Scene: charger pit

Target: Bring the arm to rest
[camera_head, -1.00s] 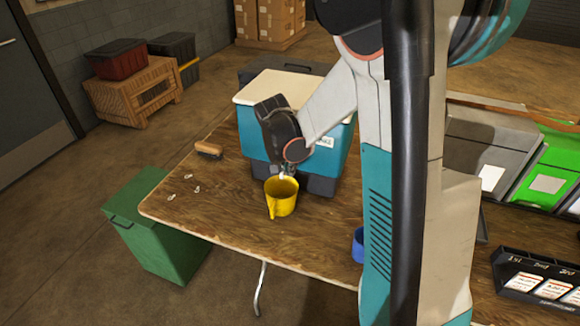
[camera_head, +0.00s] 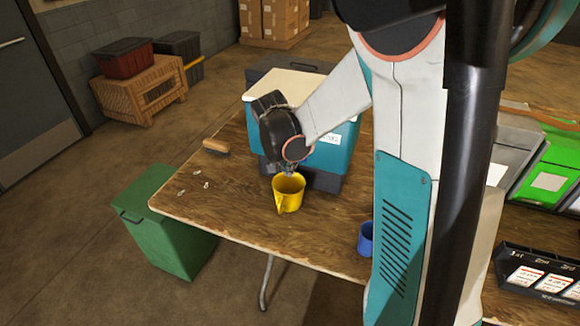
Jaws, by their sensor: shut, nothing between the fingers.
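My arm hangs in from the top right and bends toward the table, with its dark wrist in front of the teal cooler (camera_head: 345,150) with the cream lid. My gripper (camera_head: 287,171) shows only as a small part below the wrist, just above the yellow cup's rim. It appears shut and empty; its fingers are small and partly hidden by the wrist. The yellow cup (camera_head: 289,194) stands upright on the wooden table (camera_head: 235,200) in front of the cooler. I cannot tell whether the gripper touches the cup.
A blue cup (camera_head: 365,238) stands partly behind my arm. A brush (camera_head: 216,147) and several small pale pieces (camera_head: 194,185) lie on the table's left. A green bin (camera_head: 165,225) stands beside the table. A black card rack (camera_head: 540,275) and a green tray (camera_head: 548,170) are at right.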

